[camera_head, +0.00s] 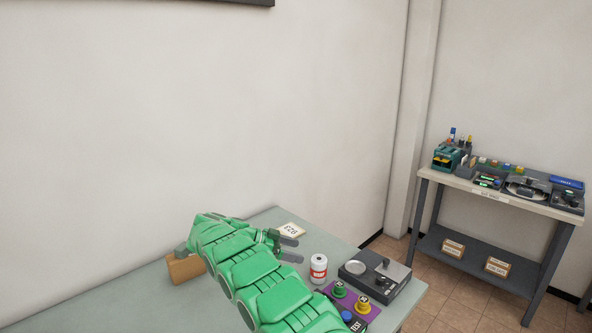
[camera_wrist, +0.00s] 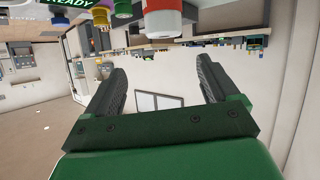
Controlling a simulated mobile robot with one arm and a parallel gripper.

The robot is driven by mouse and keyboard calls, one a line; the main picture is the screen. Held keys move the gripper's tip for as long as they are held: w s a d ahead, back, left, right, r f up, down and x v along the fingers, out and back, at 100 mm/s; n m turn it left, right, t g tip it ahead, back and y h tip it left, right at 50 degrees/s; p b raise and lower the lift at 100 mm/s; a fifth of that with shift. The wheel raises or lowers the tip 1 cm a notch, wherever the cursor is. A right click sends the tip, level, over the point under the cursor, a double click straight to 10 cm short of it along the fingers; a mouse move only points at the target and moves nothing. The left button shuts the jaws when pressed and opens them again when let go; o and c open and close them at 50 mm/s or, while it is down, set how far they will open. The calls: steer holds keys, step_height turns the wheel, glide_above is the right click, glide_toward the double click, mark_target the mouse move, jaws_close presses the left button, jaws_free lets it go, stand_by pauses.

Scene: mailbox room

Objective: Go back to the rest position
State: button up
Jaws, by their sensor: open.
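My gripper (camera_head: 290,243) is at the end of my green arm, above the grey-green table (camera_head: 140,297). In the wrist view my gripper (camera_wrist: 162,88) shows two dark fingers spread well apart with nothing between them. A white and red can (camera_head: 318,268) stands on the table just right of the fingers, apart from them. The can also shows at the top of the wrist view (camera_wrist: 163,18), where the picture appears upside down. My arm hides part of the table.
A card marked with digits (camera_head: 292,230) lies behind my gripper. A brown box (camera_head: 185,268) is left of my arm. A grey device (camera_head: 375,281) and a purple button panel (camera_head: 352,312) are at the right. A shelf table (camera_head: 500,197) with equipment stands beyond open floor.

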steer(key=s+d+r+n+g+y, duration=0.2)
steer(key=s+d+r+n, duration=0.35)
steer(key=d+r, duration=0.7)
steer(key=s+d+r+n+g+y, duration=0.1)
steer(key=s+d+r, duration=0.1)
steer(key=s+d, duration=0.35)
steer(key=s+d+r+n+g+y, duration=0.1)
steer(key=s+d+r, duration=0.15)
steer(key=s, duration=0.65)
steer(key=s+d+r+n+y, duration=0.2)
steer(key=s+n+y, duration=0.25)
steer(key=s, duration=1.35)
steer(key=s+a+f+n+y, duration=0.1)
steer(key=s+a+f+y, duration=0.1)
steer(key=s, duration=0.8)
steer(key=s+a+f+n+y, duration=0.2)
steer(key=s+a, duration=0.1)
steer(key=s, duration=0.7)
steer(key=shift+s+a+y, duration=0.25)
steer(key=shift+a+y, duration=0.1)
steer(key=shift+f, duration=0.1)
